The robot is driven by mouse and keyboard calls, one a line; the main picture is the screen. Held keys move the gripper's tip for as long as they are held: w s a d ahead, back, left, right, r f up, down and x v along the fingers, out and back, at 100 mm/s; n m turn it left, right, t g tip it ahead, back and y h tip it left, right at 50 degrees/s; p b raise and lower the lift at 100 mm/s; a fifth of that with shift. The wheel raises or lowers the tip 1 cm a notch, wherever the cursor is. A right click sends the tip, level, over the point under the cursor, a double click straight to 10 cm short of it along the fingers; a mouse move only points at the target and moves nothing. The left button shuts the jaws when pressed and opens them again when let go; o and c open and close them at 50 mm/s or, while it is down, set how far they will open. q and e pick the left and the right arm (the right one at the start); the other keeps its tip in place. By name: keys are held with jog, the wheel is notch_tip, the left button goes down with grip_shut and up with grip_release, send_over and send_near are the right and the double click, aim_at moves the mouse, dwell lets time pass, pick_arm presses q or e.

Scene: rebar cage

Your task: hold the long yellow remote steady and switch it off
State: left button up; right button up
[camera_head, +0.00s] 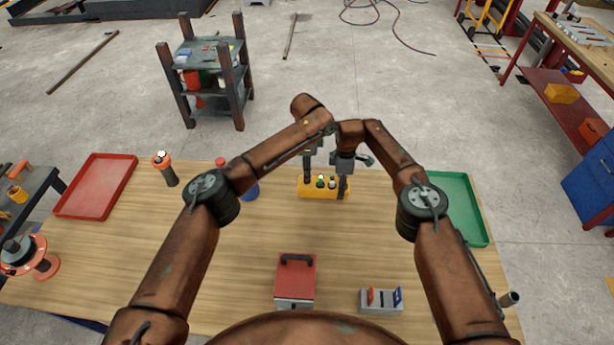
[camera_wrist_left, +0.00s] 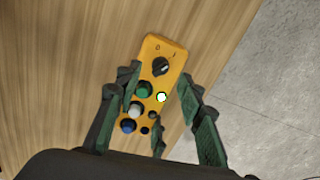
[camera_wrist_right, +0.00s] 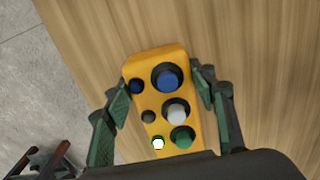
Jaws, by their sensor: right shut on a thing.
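The long yellow remote (camera_head: 312,190) is near the middle of the far side of the table. In the left wrist view, the remote (camera_wrist_left: 175,60) shows a black rotary knob (camera_wrist_left: 160,67) below the marks 0 and I, coloured buttons and a bright lit lamp (camera_wrist_left: 161,97). My right gripper (camera_wrist_right: 160,88) is shut on the remote's button end; blue, white and green buttons show between its fingers. My left gripper (camera_wrist_left: 160,76) is open, with its fingers on either side of the knob end. In the head view, both grippers partly cover the remote.
A red tray (camera_head: 97,187) lies at the left and a green tray (camera_head: 467,208) at the right. A red box (camera_head: 296,277) and a grey switch block (camera_head: 381,302) stand near the front edge.

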pick_arm(q)
jog(key=shift+f, duration=1.95)
jog(key=shift+c, duration=0.4)
grip_shut()
